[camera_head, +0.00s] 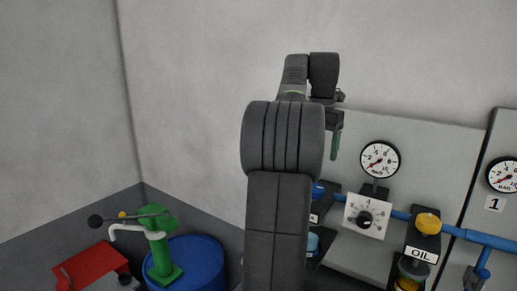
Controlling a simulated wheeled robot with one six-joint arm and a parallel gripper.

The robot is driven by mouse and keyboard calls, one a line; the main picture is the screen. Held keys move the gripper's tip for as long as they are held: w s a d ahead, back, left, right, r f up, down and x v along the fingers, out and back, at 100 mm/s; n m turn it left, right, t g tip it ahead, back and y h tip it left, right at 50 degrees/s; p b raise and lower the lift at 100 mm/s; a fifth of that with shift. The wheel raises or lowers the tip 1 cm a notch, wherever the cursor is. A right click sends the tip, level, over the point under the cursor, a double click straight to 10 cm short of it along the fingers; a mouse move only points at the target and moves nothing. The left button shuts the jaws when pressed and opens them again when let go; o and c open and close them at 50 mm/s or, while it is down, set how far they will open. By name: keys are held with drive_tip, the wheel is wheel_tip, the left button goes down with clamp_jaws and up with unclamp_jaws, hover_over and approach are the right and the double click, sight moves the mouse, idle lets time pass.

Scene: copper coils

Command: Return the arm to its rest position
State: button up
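My arm rises through the middle of the head camera view, with its dark grey links bent at a thick joint. The far links fold over at the top and point down. My gripper (335,141) hangs at the end of them, in front of the grey panel's upper left part. It is small and seen edge-on, with a dark greenish finger part pointing down. I cannot tell whether its fingers are apart, and I see no held object clearly.
The grey panel (440,150) carries a gauge (380,159), a dial box (366,217), blue pipes (490,238) and an OIL unit (421,255). A blue barrel (200,265), a green hand pump (163,258) and a red box (90,268) stand lower left. The upper left is bare wall.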

wheel_tip(320, 180, down, 11)
drive_tip(key=shift+r, duration=0.1)
drive_tip(key=shift+f, duration=0.3)
drive_tip(key=m, duration=0.9)
drive_tip(key=shift+m, duration=0.4)
drive_tip(key=m, duration=0.4)
drive_tip(key=shift+m, duration=2.6)
drive_tip(key=shift+r, duration=0.1)
